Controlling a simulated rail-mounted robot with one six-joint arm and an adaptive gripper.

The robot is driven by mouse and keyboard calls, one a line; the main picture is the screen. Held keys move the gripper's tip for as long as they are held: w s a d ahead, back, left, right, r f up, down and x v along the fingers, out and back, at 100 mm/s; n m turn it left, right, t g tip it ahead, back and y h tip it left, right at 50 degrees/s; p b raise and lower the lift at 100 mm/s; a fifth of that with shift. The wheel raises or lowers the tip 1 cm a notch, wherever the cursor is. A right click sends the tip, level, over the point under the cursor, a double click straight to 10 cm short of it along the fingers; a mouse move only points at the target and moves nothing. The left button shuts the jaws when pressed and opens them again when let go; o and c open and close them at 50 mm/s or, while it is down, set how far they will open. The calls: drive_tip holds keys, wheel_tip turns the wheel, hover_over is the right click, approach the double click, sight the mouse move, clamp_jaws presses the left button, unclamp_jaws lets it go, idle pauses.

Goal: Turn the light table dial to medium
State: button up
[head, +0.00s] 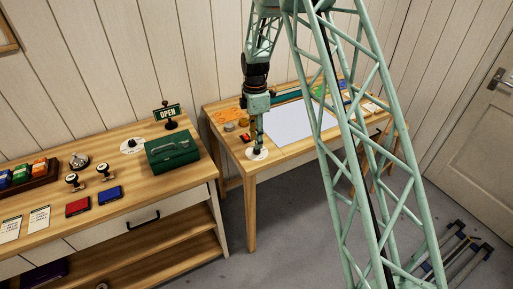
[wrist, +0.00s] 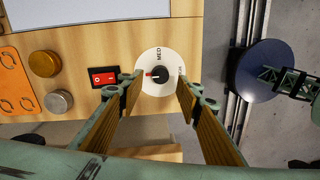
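The light table dial (wrist: 157,74) is a black knob on a round white plate at the table's edge. A red mark shows at the left of the knob. The word MED stands on the plate above the knob, and a partly hidden label is at the right. In the head view the dial plate (head: 258,154) sits at the table's near left corner, under my gripper (head: 257,146). Contact with the knob cannot be told.
A red rocker switch (wrist: 103,77) is left of the dial. Gold (wrist: 44,63) and silver (wrist: 59,101) round pieces and an orange sheet (wrist: 14,85) lie farther left. The pale light panel (head: 292,122) fills the table's middle. A green box (head: 172,153) stands on the neighbouring counter.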

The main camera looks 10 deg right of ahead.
drive_tip(key=shift+s+f, duration=0.15)
drive_tip(key=shift+f, duration=2.15)
drive_tip(key=c, duration=0.8)
drive_tip(key=shift+c, duration=0.2)
